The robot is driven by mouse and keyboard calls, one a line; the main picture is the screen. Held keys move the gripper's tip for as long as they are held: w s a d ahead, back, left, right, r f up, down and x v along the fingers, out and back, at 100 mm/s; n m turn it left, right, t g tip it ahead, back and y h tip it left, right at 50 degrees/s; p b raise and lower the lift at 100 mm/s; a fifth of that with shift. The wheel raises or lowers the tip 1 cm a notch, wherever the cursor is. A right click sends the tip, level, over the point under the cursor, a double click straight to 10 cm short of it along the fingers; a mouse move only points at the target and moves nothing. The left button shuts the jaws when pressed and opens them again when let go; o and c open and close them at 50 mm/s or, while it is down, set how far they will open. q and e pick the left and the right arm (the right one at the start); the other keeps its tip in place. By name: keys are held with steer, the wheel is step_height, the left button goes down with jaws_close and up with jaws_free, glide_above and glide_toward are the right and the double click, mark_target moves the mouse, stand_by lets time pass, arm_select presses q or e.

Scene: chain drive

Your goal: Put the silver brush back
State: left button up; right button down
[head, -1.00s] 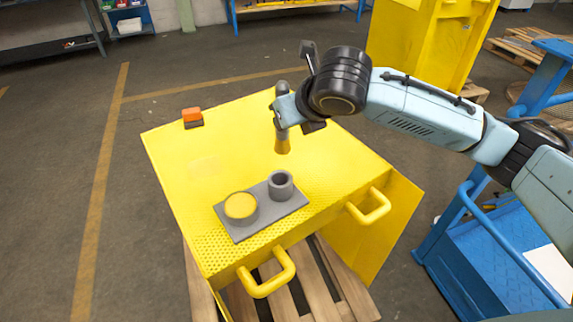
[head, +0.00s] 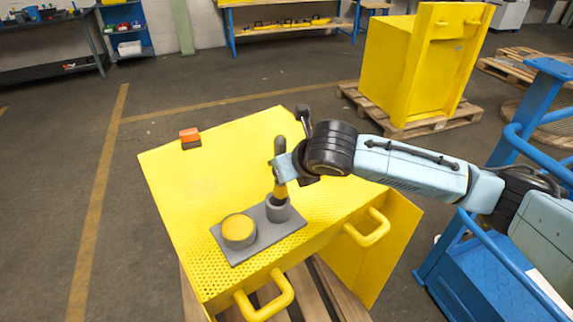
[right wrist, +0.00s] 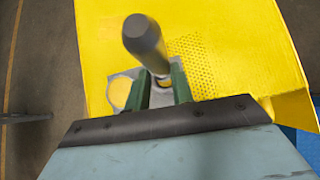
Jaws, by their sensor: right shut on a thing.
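The silver brush (head: 280,189) has a grey handle and a yellowish lower end. My right gripper (head: 284,168) is shut on it and holds it nearly upright, lower end down. That end meets the mouth of the grey cup (head: 278,211) in the head view; I cannot tell how far inside it is. In the right wrist view the brush's handle (right wrist: 144,38) rises between the green fingers of my right gripper (right wrist: 160,88), and the cup is mostly hidden. My left gripper is not in view.
The cup and a round pot with a yellow top (head: 238,230) stand on a grey plate (head: 262,240) on the yellow box (head: 205,170). An orange-and-grey block (head: 190,137) sits at its far left. Yellow handles (head: 265,297) stick out in front. The left of the top is clear.

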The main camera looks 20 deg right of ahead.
steer(key=shift+f, duration=0.35)
steer(key=c, duration=1.2)
jaws_free()
steer(key=p+v, duration=0.1)
steer(key=v, duration=1.2)
steer(key=shift+w+r, duration=0.3)
steer(key=shift+w, duration=0.05)
